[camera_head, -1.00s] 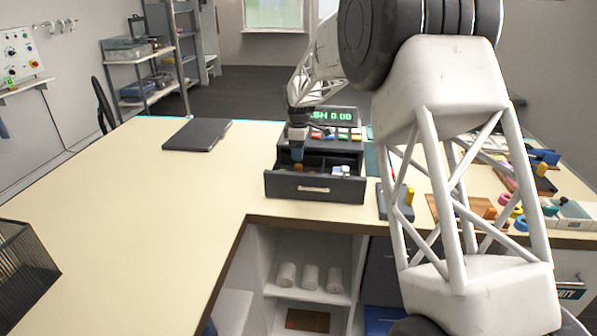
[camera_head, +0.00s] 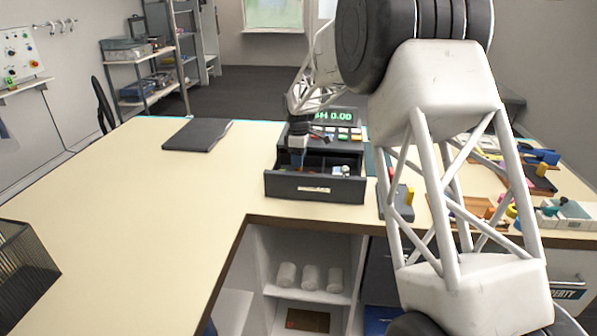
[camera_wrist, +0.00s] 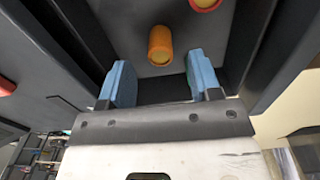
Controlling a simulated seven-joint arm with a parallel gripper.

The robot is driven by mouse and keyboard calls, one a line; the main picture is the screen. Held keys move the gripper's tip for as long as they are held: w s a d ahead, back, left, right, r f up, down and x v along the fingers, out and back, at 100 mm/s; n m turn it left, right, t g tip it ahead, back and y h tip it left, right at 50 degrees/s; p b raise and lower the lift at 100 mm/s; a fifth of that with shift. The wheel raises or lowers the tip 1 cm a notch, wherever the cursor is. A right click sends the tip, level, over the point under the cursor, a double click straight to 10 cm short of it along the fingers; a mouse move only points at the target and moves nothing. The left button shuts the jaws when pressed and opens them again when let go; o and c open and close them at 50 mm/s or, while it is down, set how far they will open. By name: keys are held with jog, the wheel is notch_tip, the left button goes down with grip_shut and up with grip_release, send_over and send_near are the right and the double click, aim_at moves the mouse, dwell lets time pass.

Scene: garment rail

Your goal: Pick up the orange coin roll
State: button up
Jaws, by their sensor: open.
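The orange coin roll (camera_wrist: 160,46) stands in a compartment of the open dark cash drawer, in the wrist view. My gripper (camera_wrist: 160,80) is open, with its two blue fingers spread to the left and right. The roll shows beyond and between the fingertips, and the fingers do not appear to touch it. In the head view my gripper (camera_head: 298,160) reaches down into the left part of the cash drawer (camera_head: 283,187). I cannot make out the orange roll clearly there.
Part of a red-rimmed roll (camera_wrist: 205,3) shows at the wrist view's top edge, and a red item (camera_wrist: 5,86) at its left. Dark drawer walls flank the fingers. A dark flat pad (camera_head: 198,135) lies on the counter, whose left side is otherwise mostly clear.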

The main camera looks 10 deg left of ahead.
aim_at(299, 170)
jog(key=shift+f, duration=0.1)
jog(key=shift+f, duration=2.5)
jog(key=shift+c, duration=0.5)
jog(key=c, duration=1)
